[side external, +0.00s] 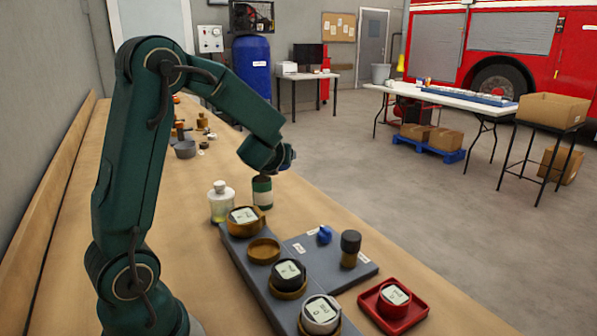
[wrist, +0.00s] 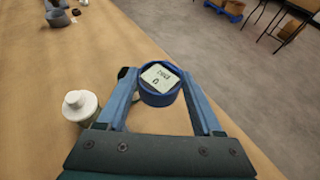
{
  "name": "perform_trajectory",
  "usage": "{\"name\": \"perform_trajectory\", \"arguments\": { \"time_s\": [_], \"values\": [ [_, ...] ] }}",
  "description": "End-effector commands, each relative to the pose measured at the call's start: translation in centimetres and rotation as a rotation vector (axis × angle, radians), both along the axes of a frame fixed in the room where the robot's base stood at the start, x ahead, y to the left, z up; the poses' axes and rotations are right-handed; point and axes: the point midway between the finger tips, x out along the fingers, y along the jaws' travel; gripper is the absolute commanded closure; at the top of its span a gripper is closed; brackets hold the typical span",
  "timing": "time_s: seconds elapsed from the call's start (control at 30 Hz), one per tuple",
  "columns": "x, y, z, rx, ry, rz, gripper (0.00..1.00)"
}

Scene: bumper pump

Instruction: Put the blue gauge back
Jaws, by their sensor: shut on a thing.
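In the wrist view, my gripper (wrist: 160,86) is shut on the blue gauge (wrist: 157,98), a short round body with a pale printed face turned up to the camera. One blue finger lies on each side of it. In the side view, the end of my arm (side external: 287,157) is above the bench, beyond the glass bottle; the gauge cannot be made out there. The grey rack (side external: 246,275) holds an amber gauge (side external: 244,216), a black gauge (side external: 288,271) and a white gauge (side external: 321,312). Its brown ring seat (side external: 264,250) is empty.
A glass bottle (side external: 221,204) and a green-and-white canister (side external: 262,192) stand by the rack's far end. A grey plate (side external: 297,249) carries a blue knob (side external: 324,235) and a dark-topped brass piece (side external: 350,247). A red gauge (side external: 396,295) sits in a red tray (side external: 412,318).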

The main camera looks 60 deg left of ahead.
Motion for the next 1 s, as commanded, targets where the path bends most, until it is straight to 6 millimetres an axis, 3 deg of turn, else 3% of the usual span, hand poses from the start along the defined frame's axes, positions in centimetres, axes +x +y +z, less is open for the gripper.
{"name": "perform_trajectory", "arguments": {
  "time_s": [0.2,0.37,1.0],
  "values": [
    [-2.5,3.6,-3.2,0.001,0.004,0.087,1.00],
    [-3.3,4.5,-4.2,0.002,-0.002,0.126,1.00],
    [5.9,-0.7,-10.5,0.003,-0.005,0.130,1.00]
  ]
}}
